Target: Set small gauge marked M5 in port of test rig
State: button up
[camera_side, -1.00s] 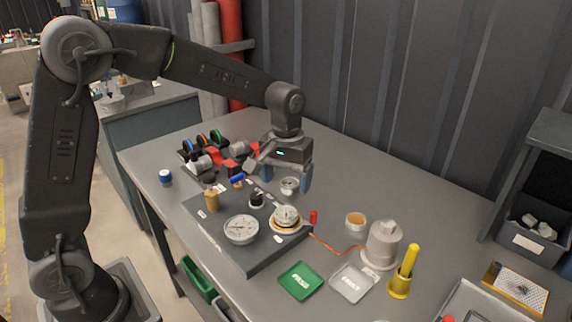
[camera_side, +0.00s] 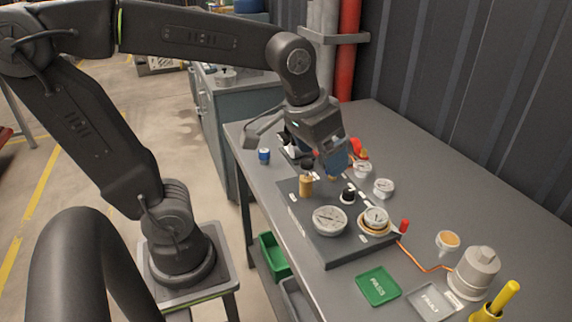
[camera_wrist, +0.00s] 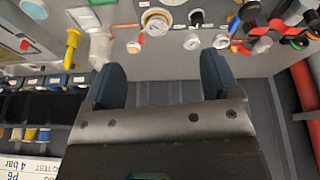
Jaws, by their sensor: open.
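The test rig (camera_side: 345,248) is a dark grey block on the bench, with a large dial gauge (camera_side: 330,220) and a brass-ringed fitting with a smaller dial (camera_side: 376,217) on top. Two small white gauges (camera_side: 362,170) (camera_side: 383,187) stand on the bench behind the rig; they also show in the wrist view (camera_wrist: 192,42) (camera_wrist: 220,41). No M5 mark is legible. My gripper (camera_side: 335,174) is open, above the rig's back edge and left of the small gauges. In the wrist view my gripper (camera_wrist: 163,78) shows two blue fingers apart, with nothing between them.
A brass plug (camera_side: 306,186) and black knob (camera_side: 348,194) stand up from the rig. A red cap (camera_side: 405,225), brass-topped disc (camera_side: 447,241), green tray (camera_side: 378,286), grey tray (camera_side: 431,302) and metal canister (camera_side: 474,270) lie to the right. The bench's back right is clear.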

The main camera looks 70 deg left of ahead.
jog(key=s+f+m+t, duration=0.1)
jog(key=s, duration=0.5)
jog(key=shift+s+a+f+t, duration=0.15)
jog(key=shift+s+f+t, duration=0.15)
jog(key=shift+f+t, duration=0.1)
jog(key=shift+r, duration=0.1)
jog(key=shift+c, duration=0.5)
dwell(1.1)
